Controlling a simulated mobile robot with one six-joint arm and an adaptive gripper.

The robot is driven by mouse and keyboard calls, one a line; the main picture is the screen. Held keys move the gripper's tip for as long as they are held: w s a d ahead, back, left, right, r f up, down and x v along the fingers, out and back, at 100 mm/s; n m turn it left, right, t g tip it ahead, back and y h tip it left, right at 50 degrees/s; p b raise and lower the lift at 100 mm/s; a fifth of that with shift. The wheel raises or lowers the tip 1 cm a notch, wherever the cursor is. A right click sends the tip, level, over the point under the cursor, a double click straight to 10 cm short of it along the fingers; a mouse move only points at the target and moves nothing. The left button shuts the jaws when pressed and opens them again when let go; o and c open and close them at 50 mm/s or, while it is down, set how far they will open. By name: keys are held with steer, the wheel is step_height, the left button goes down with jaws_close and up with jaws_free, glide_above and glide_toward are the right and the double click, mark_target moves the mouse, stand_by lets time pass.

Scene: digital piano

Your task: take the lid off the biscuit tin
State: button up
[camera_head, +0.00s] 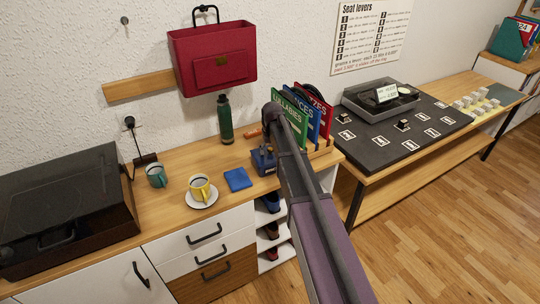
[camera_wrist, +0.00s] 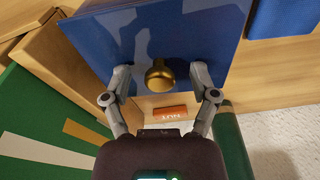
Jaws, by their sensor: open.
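The biscuit tin (camera_head: 264,162) is a blue box on the wooden counter, partly hidden by my arm in the head view. In the wrist view its blue lid (camera_wrist: 110,40) fills the upper middle, with a round brass knob (camera_wrist: 160,74) on it. My gripper (camera_wrist: 160,78) is open, with one finger on each side of the knob. Gaps show between the fingers and the knob, so it holds nothing. In the head view my gripper is mostly hidden by the arm.
A blue flat item (camera_head: 237,179) lies left of the tin. A yellow cup (camera_head: 200,187) on a saucer and a teal mug (camera_head: 156,176) stand further left. A green bottle (camera_head: 225,122) is behind. Upright books (camera_head: 292,119) stand close on the right. An orange bar (camera_wrist: 168,113) lies near the tin.

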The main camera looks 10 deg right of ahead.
mark_target(270, 148)
jaws_close()
steer(key=shift+r, duration=0.1)
stand_by(0.4)
step_height(270, 148, up, 3)
steer(key=p, duration=0.3)
steer(key=shift+r, duration=0.1)
steer(key=s+r+p, duration=0.1)
steer(key=s+p, duration=0.1)
steer(key=s, duration=1.4)
steer(key=shift+a+r, duration=0.25)
steer(key=shift+r, duration=0.05)
